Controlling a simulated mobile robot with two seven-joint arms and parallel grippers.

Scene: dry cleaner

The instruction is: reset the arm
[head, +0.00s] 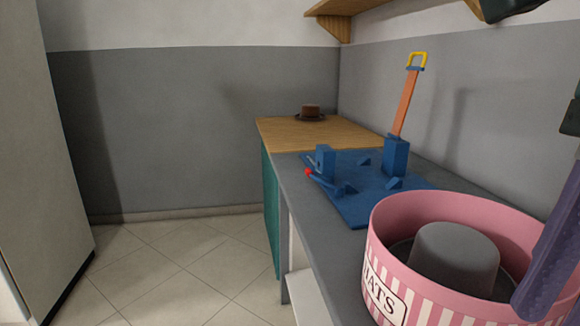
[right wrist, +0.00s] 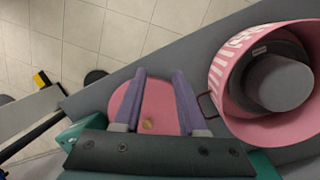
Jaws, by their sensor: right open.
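My right gripper (right wrist: 159,74) is open, its two purple fingers spread apart in the right wrist view. One purple finger (head: 550,255) also shows at the right edge of the head view. A round pink lid (right wrist: 148,98) with a small gold knob (right wrist: 148,124) is seen between and behind the fingers; nothing is clearly gripped. A pink striped hat box (head: 395,262) stands open on the grey counter with a grey hat (head: 455,255) inside. The box is also at the right of the right wrist view (right wrist: 228,100). My left gripper is not in view.
A blue base (head: 358,212) with a blue and orange upright device (head: 404,105) stands on the counter (head: 325,225) beyond the box. A brown hat (head: 311,112) sits on the wooden top (head: 320,135) at the back. A wooden shelf (head: 345,8) is above. The tiled floor at left is clear.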

